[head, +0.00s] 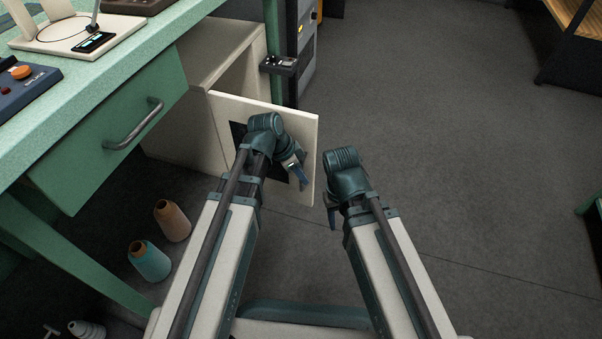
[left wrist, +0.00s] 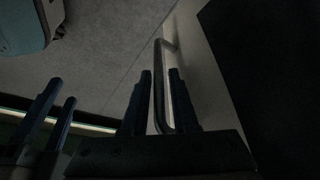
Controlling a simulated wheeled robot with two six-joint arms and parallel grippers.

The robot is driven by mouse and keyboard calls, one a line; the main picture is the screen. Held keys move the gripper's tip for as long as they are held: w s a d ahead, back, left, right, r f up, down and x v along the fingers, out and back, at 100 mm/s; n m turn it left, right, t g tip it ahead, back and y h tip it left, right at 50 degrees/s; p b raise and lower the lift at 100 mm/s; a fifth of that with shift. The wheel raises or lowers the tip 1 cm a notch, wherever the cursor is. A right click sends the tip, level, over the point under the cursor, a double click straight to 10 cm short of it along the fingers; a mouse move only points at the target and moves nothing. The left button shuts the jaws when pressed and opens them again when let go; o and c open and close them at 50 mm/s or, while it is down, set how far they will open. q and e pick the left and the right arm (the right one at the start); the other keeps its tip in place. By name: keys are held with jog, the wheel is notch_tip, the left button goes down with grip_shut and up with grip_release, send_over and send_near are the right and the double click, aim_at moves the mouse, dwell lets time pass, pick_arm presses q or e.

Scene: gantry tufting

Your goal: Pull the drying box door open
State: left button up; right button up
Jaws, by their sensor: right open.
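The drying box (head: 187,122) is a pale cabinet under the green table. Its white door (head: 308,130), with a dark panel on its face, stands swung out from the box. My left gripper (head: 300,178) is at the door's outer face, near its free edge. In the left wrist view, the door's bar handle (left wrist: 159,85) runs between the fingers of my left gripper (left wrist: 160,75); whether they press on it cannot be told. My right gripper (head: 332,215) is open and empty, to the right of the door; its fingers also show in the left wrist view (left wrist: 58,95).
A green drawer (head: 105,140) with a grey handle is left of the box. Several thread cones, one brown (head: 172,222) and one teal (head: 149,262), stand on the floor below. A dark equipment rack (head: 300,45) stands behind the door.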

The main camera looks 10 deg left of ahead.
pick_arm(q)
jog(key=p+v, duration=1.2)
jog(key=v, duration=0.1)
jog(key=shift+r, duration=0.3)
jog(key=shift+s+a, duration=0.1)
jog(key=shift+a, duration=0.05)
jog(key=s+d+f+n+g+y, duration=0.2)
jog(key=s+d+n+y, duration=0.25)
jog(key=s+n, duration=0.5)
notch_tip(320, 180, up, 33)
jog(key=s+p, duration=0.1)
jog(key=p, duration=3.1)
jog(key=shift+s+y+p, duration=0.25)
jog(key=shift+y+p, duration=0.1)
jog(key=shift+f+m, duration=0.2)
jog(key=shift+m, duration=0.05)
